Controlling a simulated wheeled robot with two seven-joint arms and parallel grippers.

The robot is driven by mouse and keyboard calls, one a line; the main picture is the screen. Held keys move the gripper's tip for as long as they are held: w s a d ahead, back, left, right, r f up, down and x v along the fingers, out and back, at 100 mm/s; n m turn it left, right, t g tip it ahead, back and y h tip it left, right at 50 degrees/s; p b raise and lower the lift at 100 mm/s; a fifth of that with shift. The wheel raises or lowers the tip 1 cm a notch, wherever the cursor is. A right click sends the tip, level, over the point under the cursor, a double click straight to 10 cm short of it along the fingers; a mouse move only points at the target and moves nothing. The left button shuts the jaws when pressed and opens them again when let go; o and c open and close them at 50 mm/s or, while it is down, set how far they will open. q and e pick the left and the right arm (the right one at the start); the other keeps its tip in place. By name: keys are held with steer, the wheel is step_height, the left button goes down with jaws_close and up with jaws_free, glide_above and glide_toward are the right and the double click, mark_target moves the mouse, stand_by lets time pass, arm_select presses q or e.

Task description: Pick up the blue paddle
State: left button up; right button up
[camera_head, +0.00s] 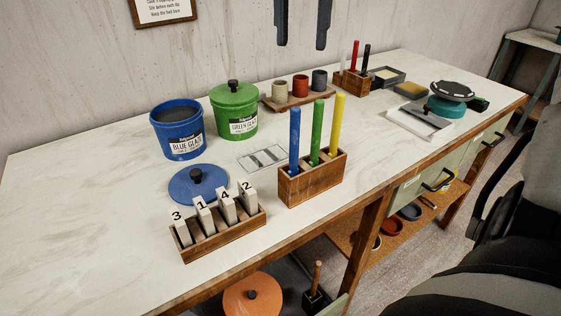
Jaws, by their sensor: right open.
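The blue paddle (294,142) stands upright in a small wooden rack (310,187) at the middle of the worktable. It is the leftmost in the row, beside a green paddle (317,133) and a yellow paddle (337,125). Its lower end is hidden inside the rack. My right gripper (303,46) shows only as two dark fingers at the top edge of the picture. They are apart, with nothing between them, and clear of the blue paddle. My left gripper is not in view.
A wooden holder (225,238) with numbered tiles stands at front left, near a blue lid (198,184). Blue (178,130) and green (234,112) glaze buckets stand behind. Cups, a second rack (351,84) and a turntable (452,91) stand farther back.

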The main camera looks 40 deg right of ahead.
steer(key=f, duration=1.1)
steer(key=shift+w+f, duration=0.3)
steer(key=shift+f, duration=0.1)
glide_above(294, 169)
steer(key=shift+w+d+f, duration=0.15)
steer(key=shift+w+f, duration=0.05)
steer(key=shift+f, duration=1.15)
steer(key=shift+w+d+f, duration=0.15)
steer(key=shift+f, duration=1.15)
jaws_close()
